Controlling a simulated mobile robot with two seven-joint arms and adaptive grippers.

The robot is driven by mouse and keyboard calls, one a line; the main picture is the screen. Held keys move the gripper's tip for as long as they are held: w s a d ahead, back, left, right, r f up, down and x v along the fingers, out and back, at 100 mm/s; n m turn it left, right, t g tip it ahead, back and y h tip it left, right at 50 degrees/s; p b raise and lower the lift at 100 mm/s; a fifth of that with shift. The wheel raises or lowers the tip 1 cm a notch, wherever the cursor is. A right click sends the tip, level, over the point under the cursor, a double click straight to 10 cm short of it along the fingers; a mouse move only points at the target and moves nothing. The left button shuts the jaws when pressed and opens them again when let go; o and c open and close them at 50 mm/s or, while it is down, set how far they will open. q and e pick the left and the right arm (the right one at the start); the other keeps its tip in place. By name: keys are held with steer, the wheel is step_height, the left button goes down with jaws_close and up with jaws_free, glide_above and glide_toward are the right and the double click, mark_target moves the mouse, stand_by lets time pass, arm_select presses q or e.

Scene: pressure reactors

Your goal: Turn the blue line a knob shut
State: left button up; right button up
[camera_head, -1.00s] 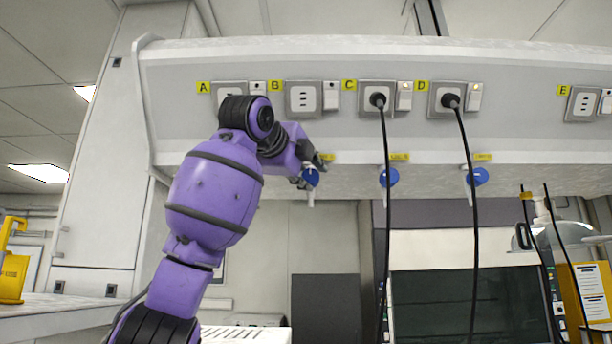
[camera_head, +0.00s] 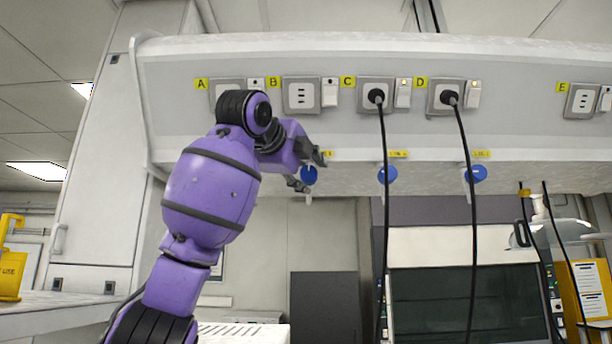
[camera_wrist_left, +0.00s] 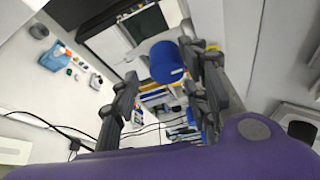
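Three blue knobs hang in a row under the white overhead panel in the head view: a left one (camera_head: 309,175), a middle one (camera_head: 388,175) and a right one (camera_head: 477,174). Yellow labels sit above them, too small to read surely. My left gripper (camera_head: 308,170) is at the left knob, its dark fingers spread apart, one above right and one below left of it. In the left wrist view, a blue knob (camera_wrist_left: 168,62) shows between the tips of the open gripper (camera_wrist_left: 163,85), nearer the right finger. Contact cannot be told. My right gripper is not in view.
Sockets lettered A to E line the panel (camera_head: 350,55). Two black cables (camera_head: 386,230) (camera_head: 468,190) hang from plugs at C and D, passing close to the middle and right knobs. A dark-windowed cabinet (camera_head: 465,300) stands behind.

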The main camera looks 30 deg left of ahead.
arm_select(q)
steer(key=s+d, duration=0.1)
steer(key=s, duration=1)
steer(key=shift+d+r, duration=0.35)
steer(key=shift+r, duration=0.1)
